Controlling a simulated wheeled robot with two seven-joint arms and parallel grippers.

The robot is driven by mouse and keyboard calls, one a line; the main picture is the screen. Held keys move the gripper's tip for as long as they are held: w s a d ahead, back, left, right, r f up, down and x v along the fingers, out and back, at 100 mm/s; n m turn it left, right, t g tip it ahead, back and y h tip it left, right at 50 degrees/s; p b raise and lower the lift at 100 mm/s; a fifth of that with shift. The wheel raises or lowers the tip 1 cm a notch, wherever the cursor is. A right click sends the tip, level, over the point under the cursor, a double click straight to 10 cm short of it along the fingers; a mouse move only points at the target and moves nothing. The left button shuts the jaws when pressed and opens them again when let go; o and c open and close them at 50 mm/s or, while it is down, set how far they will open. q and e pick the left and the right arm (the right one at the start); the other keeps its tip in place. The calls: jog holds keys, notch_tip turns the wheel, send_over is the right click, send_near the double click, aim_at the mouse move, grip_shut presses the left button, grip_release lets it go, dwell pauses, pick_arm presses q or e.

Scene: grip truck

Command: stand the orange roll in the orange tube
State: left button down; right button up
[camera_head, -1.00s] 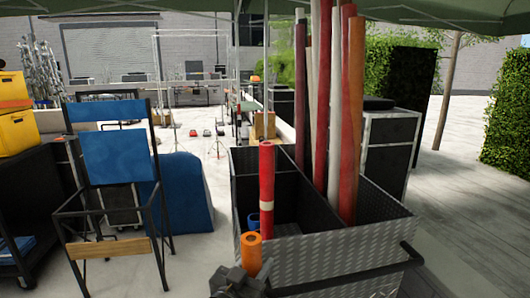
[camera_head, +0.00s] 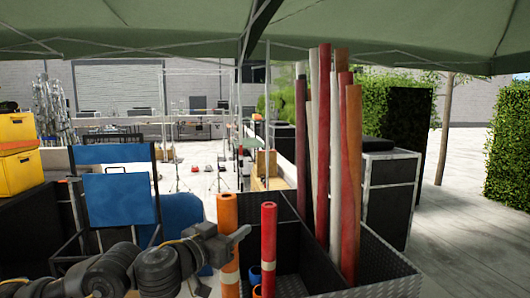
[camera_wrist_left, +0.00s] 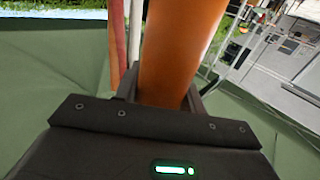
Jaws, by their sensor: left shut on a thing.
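The orange roll (camera_head: 228,258) is a long upright cylinder with a dark hole in its top. My left gripper (camera_head: 240,238) is shut on it near its upper part, left of the cart. In the left wrist view the orange roll (camera_wrist_left: 178,55) rises from between the jaws, which are mostly hidden by the gripper body. A small orange rim (camera_head: 257,291), seemingly the orange tube, shows at the bottom edge, just below a blue tube (camera_head: 254,273). The roll's lower end is out of view. My right gripper is not in view.
A red roll (camera_head: 268,245) stands upright close to the right of the orange roll. Several tall rolls stand in the right part of the dark metal cart (camera_head: 386,268). A blue chair (camera_head: 118,200) is at left. The green canopy is overhead.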

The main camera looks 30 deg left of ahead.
pick_arm(q)
jog(key=s+a+r+m+g+h+p, duration=0.1)
jog(key=a+r+h+p, duration=0.3)
jog(key=r, duration=0.7)
jog(key=shift+a+r+m, duration=0.3)
jog(key=shift+a+m, duration=0.6)
jog(key=shift+a, duration=0.1)
jog(key=shift+d+f, duration=0.1)
